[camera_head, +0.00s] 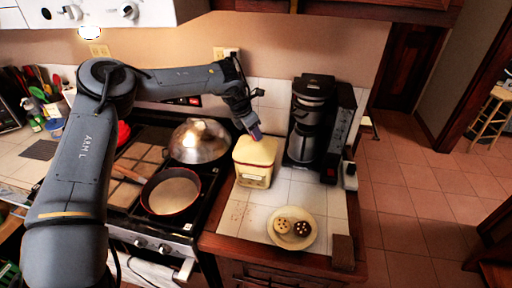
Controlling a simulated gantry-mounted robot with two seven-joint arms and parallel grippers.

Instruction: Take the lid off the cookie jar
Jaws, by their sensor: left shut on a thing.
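The cookie jar (253,177) is a cream, square jar with a small label on its front. It stands upright on the white tiled counter, left of the coffee maker. Its pale yellow lid (262,151) is on top, and I see no clear gap between lid and jar. My left gripper (254,133) reaches down from the upper left to the top of the lid. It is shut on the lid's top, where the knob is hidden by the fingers. My right gripper is not in view.
A black coffee maker (312,120) stands close to the right of the jar. A plate (293,243) with cookies lies in front. The stove at left holds a pan (171,194) and a domed metal cover (199,141).

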